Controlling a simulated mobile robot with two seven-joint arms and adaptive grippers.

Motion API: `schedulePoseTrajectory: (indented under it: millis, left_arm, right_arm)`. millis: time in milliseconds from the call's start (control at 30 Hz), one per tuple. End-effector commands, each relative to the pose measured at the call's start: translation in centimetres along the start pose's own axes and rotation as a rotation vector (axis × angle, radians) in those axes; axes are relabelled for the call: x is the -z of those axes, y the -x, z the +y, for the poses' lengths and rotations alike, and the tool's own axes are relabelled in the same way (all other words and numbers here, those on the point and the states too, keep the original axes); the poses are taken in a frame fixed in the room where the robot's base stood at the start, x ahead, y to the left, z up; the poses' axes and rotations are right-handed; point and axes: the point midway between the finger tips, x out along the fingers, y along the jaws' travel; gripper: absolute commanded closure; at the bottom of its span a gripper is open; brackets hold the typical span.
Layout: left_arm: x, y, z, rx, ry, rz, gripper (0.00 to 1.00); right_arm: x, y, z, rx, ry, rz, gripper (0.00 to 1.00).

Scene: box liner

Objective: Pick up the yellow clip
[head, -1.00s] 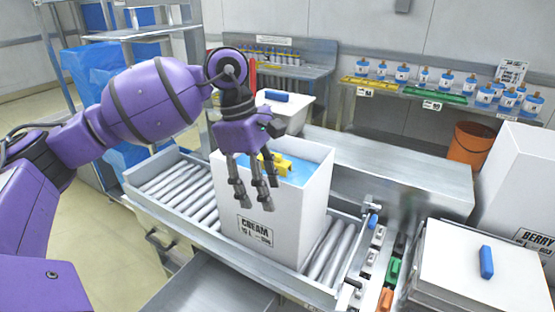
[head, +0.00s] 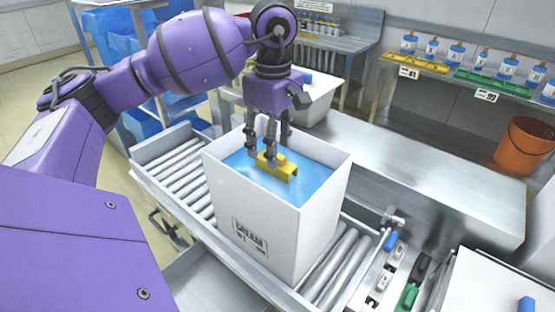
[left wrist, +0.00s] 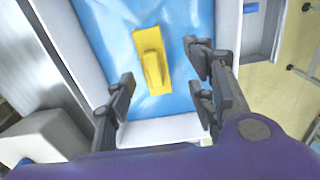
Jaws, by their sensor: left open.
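The yellow clip (head: 277,167) lies on the blue liner (head: 243,165) inside the white box marked CREAM (head: 250,222). In the left wrist view the clip (left wrist: 152,62) lies on the blue liner, ahead of the fingertips and between the lines of the fingers. My left gripper (head: 268,150) points down into the box mouth, with its fingers just behind and partly over the clip in the head view. It also shows in the left wrist view (left wrist: 160,92), open with nothing between its fingers. My right gripper is not in view.
The box stands on a roller conveyor (head: 185,182). A tray of coloured clips (head: 385,275) is at the front right. An orange bucket (head: 524,147) and a shelf of bottles (head: 465,77) stand at the back right.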

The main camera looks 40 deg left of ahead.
Motion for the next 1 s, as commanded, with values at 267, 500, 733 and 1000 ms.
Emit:
schedulePoseTrajectory:
  millis: [267,500,733,1000]
  left_arm:
    - [0.1,-3.8,0.4,0.0,-0.001,-0.002,0.5]
    - [0.1,-5.0,0.5,-0.002,-0.001,-0.001,0.5]
    - [0.1,-5.0,0.5,-0.002,-0.001,-0.001,0.64]
    - [0.1,-5.0,0.5,-0.002,0.0,-0.001,0.92]
  right_arm:
    - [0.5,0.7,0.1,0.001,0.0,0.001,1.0]
    - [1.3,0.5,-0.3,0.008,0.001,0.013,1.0]
    - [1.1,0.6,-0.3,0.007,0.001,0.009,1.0]
    - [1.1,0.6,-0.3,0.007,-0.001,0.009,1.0]
